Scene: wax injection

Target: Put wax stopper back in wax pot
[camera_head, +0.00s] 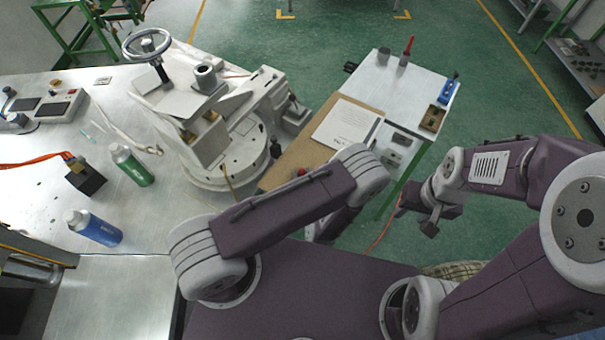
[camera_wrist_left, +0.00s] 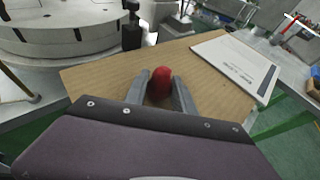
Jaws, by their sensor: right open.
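A red rounded piece, apparently the wax stopper (camera_wrist_left: 160,83), sits between the two fingers of my left gripper (camera_wrist_left: 161,76) in the left wrist view. The fingers touch or nearly touch its sides, and it appears held over the wooden board. In the head view the red piece (camera_head: 300,172) shows just past my left forearm, which hides most of that gripper. The white wax machine (camera_head: 207,150) stands left of the board, with a round base and a grey cylinder (camera_head: 205,78) on top; which part is the pot is unclear. My right gripper (camera_head: 420,218) is open and empty at right.
The wooden board (camera_head: 290,165) lies on a small table with a white paper (camera_head: 346,122), an open box (camera_head: 432,118) and a blue tool (camera_head: 448,90). A green bottle (camera_head: 132,165), a blue bottle (camera_head: 92,228) and a black block (camera_head: 86,178) occupy the left bench.

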